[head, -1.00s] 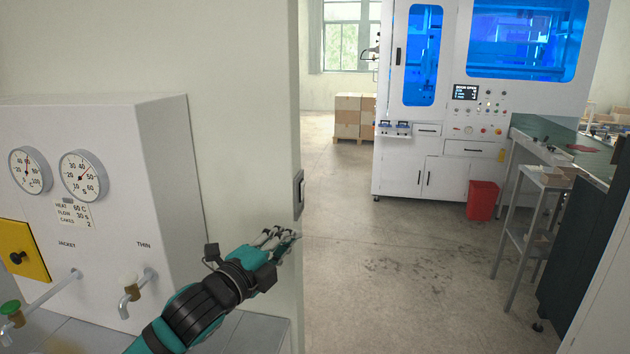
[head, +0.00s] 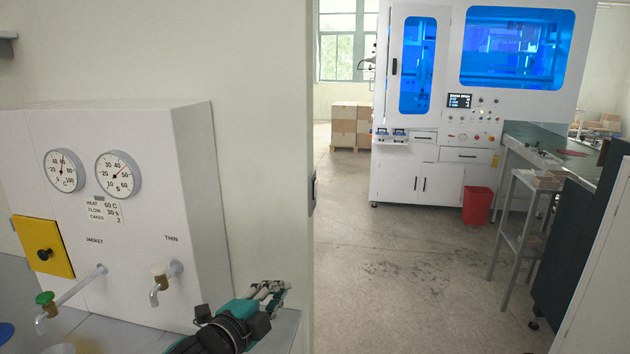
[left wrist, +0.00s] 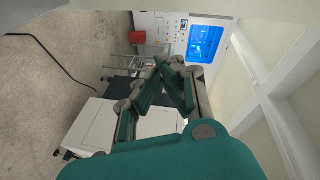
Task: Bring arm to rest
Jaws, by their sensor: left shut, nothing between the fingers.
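My left arm comes in at the bottom of the head view, and its gripper (head: 268,290) is shut and empty. It is held near the end of the wall, to the right of the white gauge unit, with its fingers pointing away. In the left wrist view the gripper's fingers (left wrist: 172,68) meet with nothing between them. Beyond them lie the floor, a white cabinet and the large machine. My right gripper is not in view.
The gauge unit (head: 110,220) with two dials and two taps stands left. A wall edge with a switch (head: 313,193) is close to the gripper. A large white machine (head: 405,175), red bin (head: 477,205) and side table (head: 530,210) stand beyond; the floor (head: 400,270) between is clear.

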